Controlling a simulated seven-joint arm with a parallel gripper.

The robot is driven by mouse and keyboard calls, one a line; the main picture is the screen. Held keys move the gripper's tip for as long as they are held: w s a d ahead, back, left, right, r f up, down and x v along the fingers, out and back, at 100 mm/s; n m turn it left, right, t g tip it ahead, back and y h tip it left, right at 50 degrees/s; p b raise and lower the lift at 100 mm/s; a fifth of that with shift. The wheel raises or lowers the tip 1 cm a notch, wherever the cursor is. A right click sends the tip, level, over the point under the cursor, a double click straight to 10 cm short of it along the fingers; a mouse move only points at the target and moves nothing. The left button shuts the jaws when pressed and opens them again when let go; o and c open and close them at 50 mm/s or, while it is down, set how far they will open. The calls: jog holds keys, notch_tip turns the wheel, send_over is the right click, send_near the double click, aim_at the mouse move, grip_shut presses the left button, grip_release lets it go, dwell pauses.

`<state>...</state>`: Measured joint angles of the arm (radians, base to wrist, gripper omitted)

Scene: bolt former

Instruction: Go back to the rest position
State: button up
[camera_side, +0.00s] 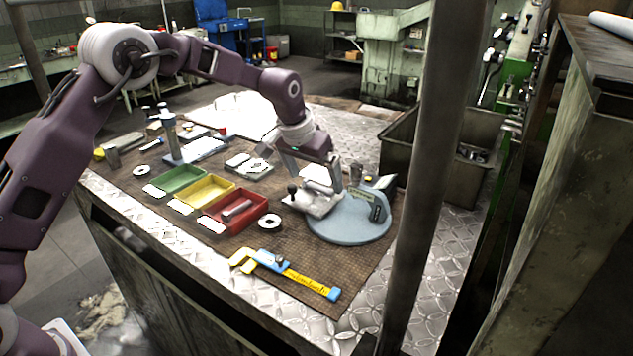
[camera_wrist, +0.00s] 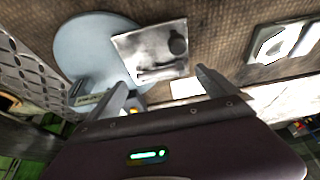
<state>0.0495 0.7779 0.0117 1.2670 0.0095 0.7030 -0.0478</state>
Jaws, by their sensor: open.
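My gripper (camera_side: 311,178) is over the right part of the brown work mat, beside and above the round blue-grey stand (camera_side: 345,228). Its two fingers are spread apart with nothing seen between them. In the wrist view, my gripper (camera_wrist: 163,84) also shows as open and empty. The metal plate with a dark knob (camera_wrist: 150,52) and the round stand (camera_wrist: 82,50) lie beyond the fingertips there. In the side view the fingers partly overlap the device on the stand, so I cannot tell the exact gap between them.
Green (camera_side: 180,180), yellow (camera_side: 206,191) and red (camera_side: 258,208) bins stand in a row; a grey metal part (camera_side: 237,210) lies in the red one. A yellow-blue caliper (camera_side: 290,272) lies at the front. A vertical post (camera_side: 430,170) stands to the right.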

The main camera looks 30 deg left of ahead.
jog(key=v, duration=0.4)
jog(key=shift+s+r, duration=0.1)
jog(key=shift+r, duration=0.05)
jog(key=s+d+m+g, duration=0.1)
jog(key=s+d+m, duration=0.15)
jog(key=s, duration=0.35)
jog(key=s+d+r+m+g, duration=0.1)
jog(key=s+d+m, duration=0.1)
jog(key=s+m, duration=0.25)
jog(key=s+d+m+g, duration=0.1)
jog(key=s+d+m, duration=0.15)
jog(key=s, duration=0.35)
jog(key=s+a+r, duration=0.1)
jog(key=s+r, duration=0.3)
jog(key=s, duration=0.5)
jog(key=s+a+r, duration=0.1)
jog(key=s+r, duration=0.3)
jog(key=s, duration=0.5)
jog(key=s+a+n+t, duration=0.4)
jog(key=s+a+n, duration=0.2)
jog(key=n, duration=0.3)
jog(key=shift+s+a+f, duration=0.2)
jog(key=shift+a+f, duration=0.1)
jog(key=shift+a, duration=0.3)
jog(key=shift+n, duration=0.25)
